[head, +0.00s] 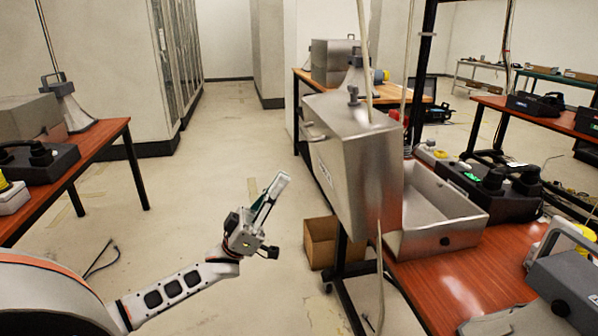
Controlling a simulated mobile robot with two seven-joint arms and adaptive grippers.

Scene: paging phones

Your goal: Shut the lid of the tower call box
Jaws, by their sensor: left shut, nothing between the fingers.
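The tower call box is a grey metal box at the right of the head view. Its open, hollow body (452,238) lies on the red-brown table. Its deep lid (346,170) stands open, upright on the left side of the body, with a handle on its outer face. The inside of the lid is turned away and mostly hidden. My left gripper (280,181) is shut and empty, pointing up, left of the lid and apart from it. My right gripper is not in view.
The red-brown table (455,291) also bears a black device (487,190) with knobs right of the box. A cardboard box (321,243) stands on the floor below the lid. Thin poles and cables rise near the lid. The floor aisle (215,150) is clear.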

